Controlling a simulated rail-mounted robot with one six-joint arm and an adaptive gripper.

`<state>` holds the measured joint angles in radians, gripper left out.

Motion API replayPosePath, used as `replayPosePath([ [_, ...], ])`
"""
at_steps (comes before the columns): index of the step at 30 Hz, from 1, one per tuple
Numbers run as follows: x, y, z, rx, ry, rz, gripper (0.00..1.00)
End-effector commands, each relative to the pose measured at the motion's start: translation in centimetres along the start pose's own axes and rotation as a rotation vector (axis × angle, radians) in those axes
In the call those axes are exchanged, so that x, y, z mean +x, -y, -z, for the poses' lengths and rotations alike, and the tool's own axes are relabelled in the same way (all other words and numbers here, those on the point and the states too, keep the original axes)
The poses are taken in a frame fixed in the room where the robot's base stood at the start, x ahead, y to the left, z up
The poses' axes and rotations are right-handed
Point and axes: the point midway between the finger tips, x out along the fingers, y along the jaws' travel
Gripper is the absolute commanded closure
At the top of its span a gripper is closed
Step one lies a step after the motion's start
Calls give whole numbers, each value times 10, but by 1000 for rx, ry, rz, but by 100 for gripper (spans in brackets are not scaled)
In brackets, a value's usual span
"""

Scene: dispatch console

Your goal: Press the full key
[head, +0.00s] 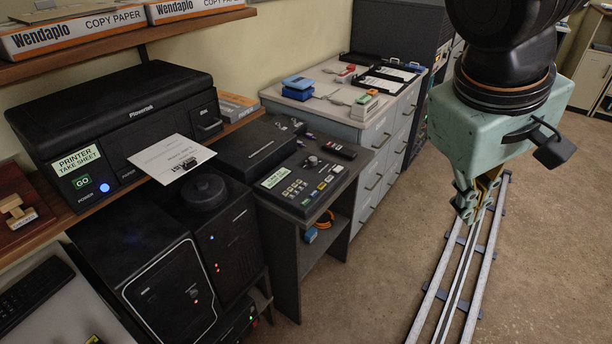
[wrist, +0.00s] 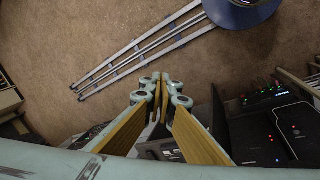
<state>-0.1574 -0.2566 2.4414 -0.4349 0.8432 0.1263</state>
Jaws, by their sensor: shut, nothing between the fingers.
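The console panel (head: 305,172) is a dark sloped box on a small dark desk, in the middle of the head view. It carries a pale green label (head: 279,177), a dark knob (head: 312,160) and several small pale, yellow and red keys (head: 322,186). The lettering on the keys is too small to read, so I cannot tell which is the full key. My gripper (head: 468,204) points down, shut and empty, to the right of the panel, above the floor and clear of the desk. Its closed fingers also show in the wrist view (wrist: 160,84).
A black printer (head: 125,115) with a paper sheet (head: 172,156) stands on a shelf at left, black computer towers (head: 160,285) below. A grey drawer cabinet (head: 375,135) stands behind the desk. Floor rails (head: 462,270) run under my gripper. The floor between desk and rails is clear.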

Motion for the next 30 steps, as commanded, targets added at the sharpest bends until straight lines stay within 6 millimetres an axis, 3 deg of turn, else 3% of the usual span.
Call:
replayPosePath([
  [15, 24, -11, 50, -170, 41, -97, 100],
  [30, 48, -10, 102, -341, 61, -181, 100],
])
